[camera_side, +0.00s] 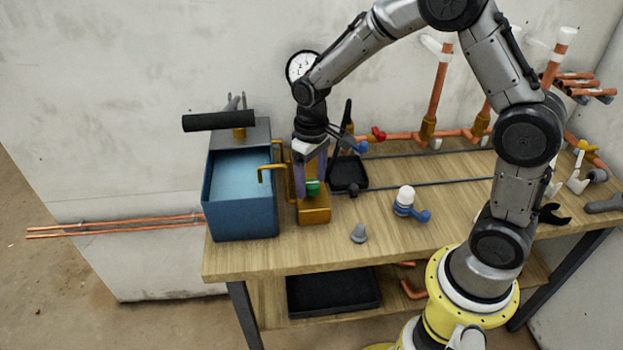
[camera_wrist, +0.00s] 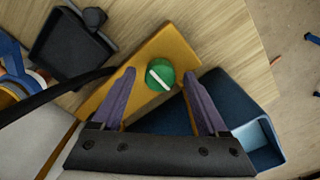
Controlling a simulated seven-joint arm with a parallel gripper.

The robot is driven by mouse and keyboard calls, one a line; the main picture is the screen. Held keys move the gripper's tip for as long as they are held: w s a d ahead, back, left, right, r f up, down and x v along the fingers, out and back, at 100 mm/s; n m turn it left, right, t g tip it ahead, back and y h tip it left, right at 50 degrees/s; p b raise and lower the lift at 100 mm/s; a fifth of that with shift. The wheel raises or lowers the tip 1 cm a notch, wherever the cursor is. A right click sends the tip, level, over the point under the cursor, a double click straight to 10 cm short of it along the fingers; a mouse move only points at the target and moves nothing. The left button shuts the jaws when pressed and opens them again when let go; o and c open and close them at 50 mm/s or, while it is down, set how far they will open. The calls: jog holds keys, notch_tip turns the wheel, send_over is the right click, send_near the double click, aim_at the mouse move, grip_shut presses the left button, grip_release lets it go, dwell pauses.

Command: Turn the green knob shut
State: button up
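The green knob (camera_wrist: 160,75) is round with a pale bar across its top, set on a yellow-orange block (camera_wrist: 180,45). In the wrist view the bar lies at a slant. In the side view the knob (camera_side: 312,187) shows at the front of the block (camera_side: 314,214), partly hidden by a finger. My gripper (camera_wrist: 160,82) is open, its two purple fingers on either side of the knob with a gap to each. In the side view my gripper (camera_side: 311,177) points down over the block. Whether the fingertips are at knob height is unclear.
A blue water tank (camera_side: 241,217) stands just left of the block, with a yellow pipe (camera_side: 271,168) between. A black tray (camera_side: 349,173) lies behind right. A white-and-blue valve (camera_side: 405,201) and a grey cone (camera_side: 359,233) stand to the right. The bench front is mostly clear.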

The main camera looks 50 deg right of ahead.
notch_tip(320, 180, up, 14)
dwell(0.7)
notch_tip(320, 180, up, 6)
jog(key=t, duration=0.2)
send_over(312, 183)
jog(key=s, duration=0.3)
jog(key=s+r+t, duration=0.1)
jog(key=s+r, duration=0.1)
jog(key=s, duration=0.4)
jog(key=s+f+t, duration=0.2)
jog(key=s+f, duration=0.3)
jog(key=s, duration=0.8)
jog(key=shift+a+t, duration=0.25)
jog(key=shift+t, duration=0.05)
jog(key=shift+r, duration=0.1)
